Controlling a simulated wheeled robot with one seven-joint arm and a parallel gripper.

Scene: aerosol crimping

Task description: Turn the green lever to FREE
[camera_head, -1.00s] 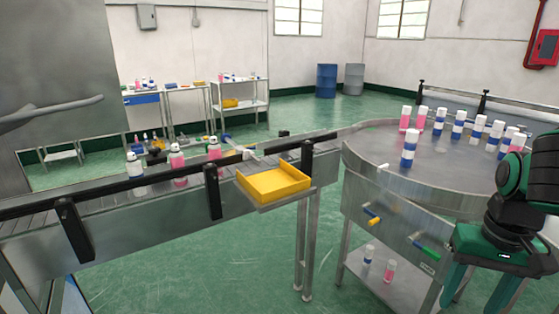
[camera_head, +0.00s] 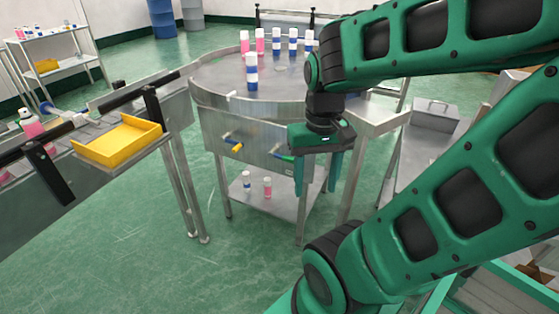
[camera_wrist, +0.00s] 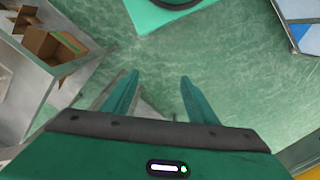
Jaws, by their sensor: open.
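The green lever (camera_head: 283,157) sticks out from the front panel of the round steel turntable (camera_head: 212,97), at the panel's right side. Its right end is close to or behind my gripper in the head view. A small label beside it is too small to read. My gripper (camera_head: 319,187) points down in front of the turntable's right part, with its two fingers apart and nothing between them. In the wrist view my gripper (camera_wrist: 158,85) is open over green floor, and the lever does not show there.
A yellow-handled lever (camera_head: 234,146) sits left on the same panel. Bottles stand on the turntable top, and two more (camera_head: 257,186) on its lower shelf (camera_head: 290,207). A conveyor with a yellow tray (camera_head: 118,141) is at left. A steel cart (camera_head: 432,128) stands at right. Floor in front is clear.

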